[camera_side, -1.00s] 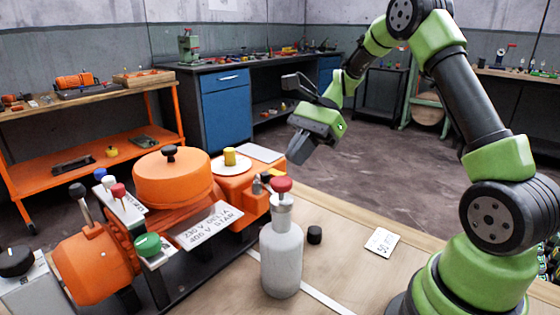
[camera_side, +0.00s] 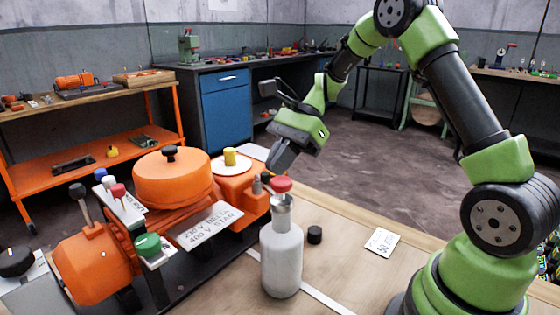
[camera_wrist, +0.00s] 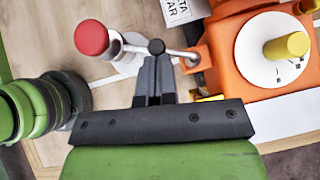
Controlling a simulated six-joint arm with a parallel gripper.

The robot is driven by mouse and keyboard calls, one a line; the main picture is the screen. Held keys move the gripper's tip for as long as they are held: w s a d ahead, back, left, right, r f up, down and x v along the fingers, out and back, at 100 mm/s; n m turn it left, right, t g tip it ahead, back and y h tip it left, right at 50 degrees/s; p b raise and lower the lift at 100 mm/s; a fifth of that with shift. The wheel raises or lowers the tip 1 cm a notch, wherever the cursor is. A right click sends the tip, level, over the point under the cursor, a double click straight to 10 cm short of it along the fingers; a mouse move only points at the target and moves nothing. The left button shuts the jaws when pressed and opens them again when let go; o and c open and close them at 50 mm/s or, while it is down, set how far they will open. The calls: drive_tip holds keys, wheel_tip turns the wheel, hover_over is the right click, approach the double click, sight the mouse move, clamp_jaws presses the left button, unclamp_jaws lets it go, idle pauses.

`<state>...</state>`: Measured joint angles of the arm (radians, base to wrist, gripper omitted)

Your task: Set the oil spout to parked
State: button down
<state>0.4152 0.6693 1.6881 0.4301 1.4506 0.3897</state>
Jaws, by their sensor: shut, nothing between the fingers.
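A grey metal arm with a black knob (camera_wrist: 157,46) runs between an orange bracket and the neck of a grey bottle in the wrist view; it looks like the oil spout (camera_wrist: 182,54). In the side view a dark knob (camera_side: 265,177) shows behind the bottle (camera_side: 281,255), which stands upright under a red knob (camera_side: 281,184). The red knob also shows in the wrist view (camera_wrist: 92,38). My gripper (camera_side: 276,166) is shut and empty, tilted down above the bottle's far side. Its fingertips (camera_wrist: 154,62) appear right by the black knob; contact cannot be told.
The orange machine (camera_side: 172,178) with its yellow-knobbed dial (camera_side: 230,158) and coloured levers fills the left. A small black cap (camera_side: 314,234) and a white card (camera_side: 382,242) lie on the wooden bench. The bench right of the bottle is mostly clear.

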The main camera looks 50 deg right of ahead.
drive_tip(key=shift+w+a+n+g, duration=0.25)
drive_tip(key=shift+a+n+g, duration=0.05)
drive_tip(key=shift+n+g, duration=0.2)
drive_tip(key=a+n+g, duration=0.1)
drive_tip(key=w+n+g, duration=0.1)
drive_tip(key=n, duration=0.1)
drive_tip(key=shift+w+a, duration=0.1)
drive_tip(key=shift+a, duration=0.25)
drive_tip(key=a+n+g, duration=0.1)
drive_tip(key=a+n+g+h, duration=0.1)
drive_tip(key=a+n, duration=0.1)
drive_tip(key=a+n+g, duration=0.2)
drive_tip(key=shift+w+a+h, duration=0.15)
drive_tip(key=shift+w+h, duration=0.1)
drive_tip(key=shift+h, duration=0.15)
drive_tip(key=s+a+n, duration=0.1)
drive_tip(key=a, duration=0.1)
drive_tip(key=s+a+n+g+h, duration=0.1)
drive_tip(key=s+a, duration=0.1)
drive_tip(key=shift+s+a+n+g+h, duration=0.15)
drive_tip(key=shift+a+n+g+h, duration=0.05)
drive_tip(key=shift+n+g+h, duration=0.1)
